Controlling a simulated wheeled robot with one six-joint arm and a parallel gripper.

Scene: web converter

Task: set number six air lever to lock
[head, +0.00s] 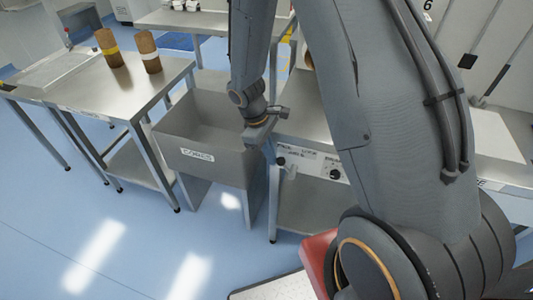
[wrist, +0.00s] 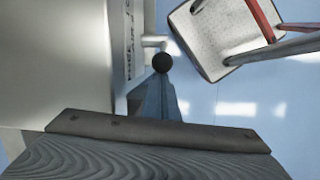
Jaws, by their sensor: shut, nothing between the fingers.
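In the head view, my gripper (head: 262,131) is at the left front corner of the steel bench, just above a labelled control panel (head: 312,163). The gripper is shut and empty. A small lever with a dark knob (head: 282,160) is at the panel's left end, just below the gripper. In the wrist view, a round black knob (wrist: 162,62) and a pale lever arm (wrist: 153,41) stand out from the panel's edge (wrist: 129,45), beyond the dark gripper body (wrist: 160,132). I see no contact with the knob. The lever's label is too small to read.
A grey steel bin (head: 208,130) stands left of the panel, near the gripper. A steel table (head: 120,85) holds two brown rolls. In the wrist view, a pale dotted plate (wrist: 212,45) with red and grey bars lies right of the knob. Blue floor is open at the front left.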

